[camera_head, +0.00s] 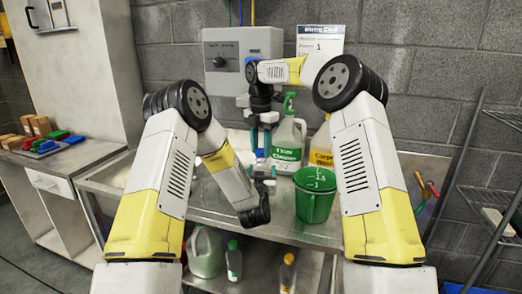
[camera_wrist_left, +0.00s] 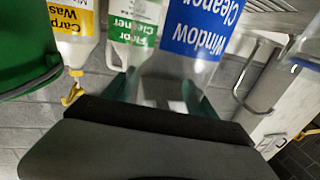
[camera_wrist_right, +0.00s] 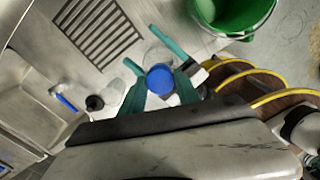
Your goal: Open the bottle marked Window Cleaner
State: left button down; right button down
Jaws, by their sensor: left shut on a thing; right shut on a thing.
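The bottle marked Window Cleaner shows its blue label (camera_wrist_left: 205,25) in the left wrist view, upside down in that picture.
A Floor Cleaner bottle (camera_head: 287,154) and a Carpet Wash bottle (camera_head: 321,158) stand just right of the grippers. A green bucket (camera_head: 314,206) stands at the counter's front. A grey dispenser (camera_head: 227,82) hangs on the wall behind. More bottles (camera_head: 234,262) are on the lower shelf.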

aim_at(261, 150)
jog(key=shift+r, duration=0.65)
jog(key=shift+r, duration=2)
pick_arm(q)
jog(key=shift+c, duration=0.9)
grip_release()
